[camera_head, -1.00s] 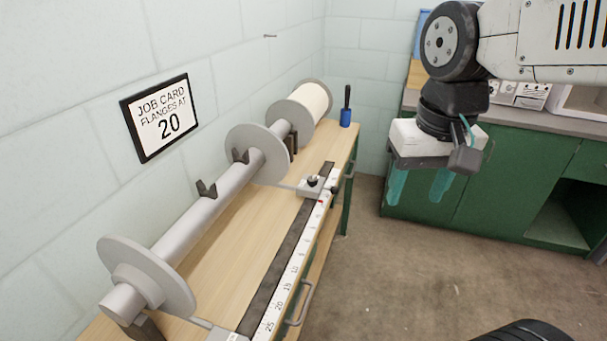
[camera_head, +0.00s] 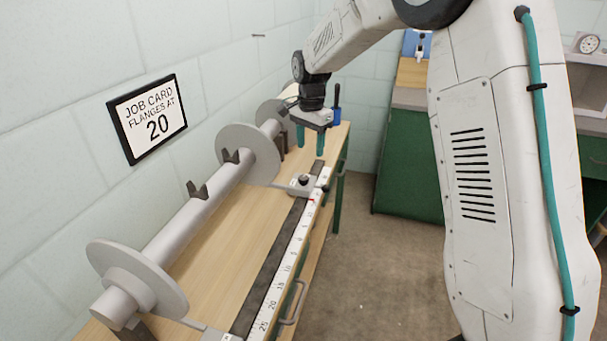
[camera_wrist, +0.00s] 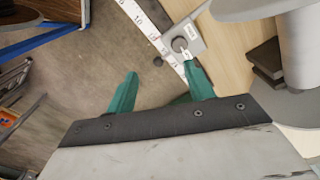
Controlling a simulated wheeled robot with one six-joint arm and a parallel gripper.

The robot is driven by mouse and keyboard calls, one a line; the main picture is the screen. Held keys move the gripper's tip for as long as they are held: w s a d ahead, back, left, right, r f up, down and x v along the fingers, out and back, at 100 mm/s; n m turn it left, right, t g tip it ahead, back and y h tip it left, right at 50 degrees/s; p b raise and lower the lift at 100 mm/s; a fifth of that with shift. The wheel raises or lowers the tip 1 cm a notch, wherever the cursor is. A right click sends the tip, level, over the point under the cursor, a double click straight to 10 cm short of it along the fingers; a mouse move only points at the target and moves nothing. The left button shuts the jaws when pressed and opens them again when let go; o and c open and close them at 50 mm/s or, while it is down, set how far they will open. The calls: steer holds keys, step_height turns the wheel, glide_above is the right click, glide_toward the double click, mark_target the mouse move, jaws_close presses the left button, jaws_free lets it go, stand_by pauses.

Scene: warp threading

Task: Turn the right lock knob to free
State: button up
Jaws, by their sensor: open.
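The right lock knob (camera_head: 303,179) is a dark round knob on a pale carriage (camera_head: 296,190) at the far end of the scale rail. My gripper (camera_head: 311,149) is open and empty, with teal fingers pointing down above the far end of the bench. In the wrist view my gripper (camera_wrist: 161,71) shows a clear gap between its fingers.
A grey beam (camera_head: 195,205) with round flanges (camera_head: 250,155) runs along the bench (camera_head: 225,262). A scale (camera_head: 283,265) lies along the front edge. A blue-based tool (camera_head: 335,112) stands at the far end. A job card (camera_head: 150,118) on the wall reads 20.

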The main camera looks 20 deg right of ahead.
steer(key=m, duration=0.1)
glide_above(303, 178)
step_height(303, 178, down, 6)
steer(key=shift+w+d+r, duration=0.1)
steer(key=shift+r, duration=0.15)
step_height(303, 178, down, 8)
steer(key=shift+r, duration=0.2)
steer(key=c, duration=1)
